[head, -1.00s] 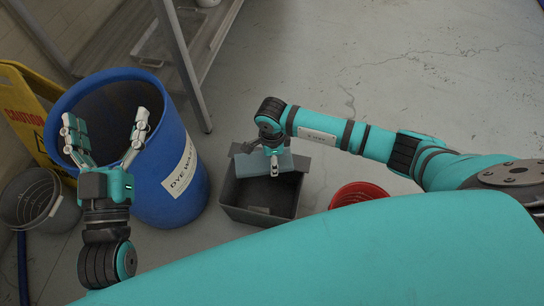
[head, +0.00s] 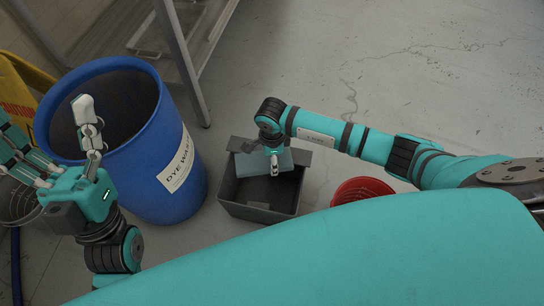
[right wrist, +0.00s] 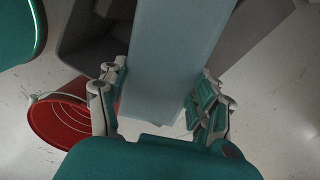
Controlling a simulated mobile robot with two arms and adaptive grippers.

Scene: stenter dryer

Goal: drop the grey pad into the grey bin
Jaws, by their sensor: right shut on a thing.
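The grey pad (head: 249,164), a pale flat block, is held by my right gripper (head: 274,168). In the right wrist view the pad (right wrist: 172,55) lies between the two fingers, which are shut on it. The grey bin (head: 256,214) is an open rectangular box on the floor, and the pad shows over its rear part in the head view. The bin's inside shows dark and empty where visible. Part of the bin also shows behind the pad in the right wrist view (right wrist: 235,50). My left gripper (head: 48,135) is open and empty, in front of the blue drum.
A blue drum (head: 165,205) with a label stands left of the bin. A metal rack (head: 183,60) and a yellow caution sign (head: 18,100) are behind. The floor at upper right is clear.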

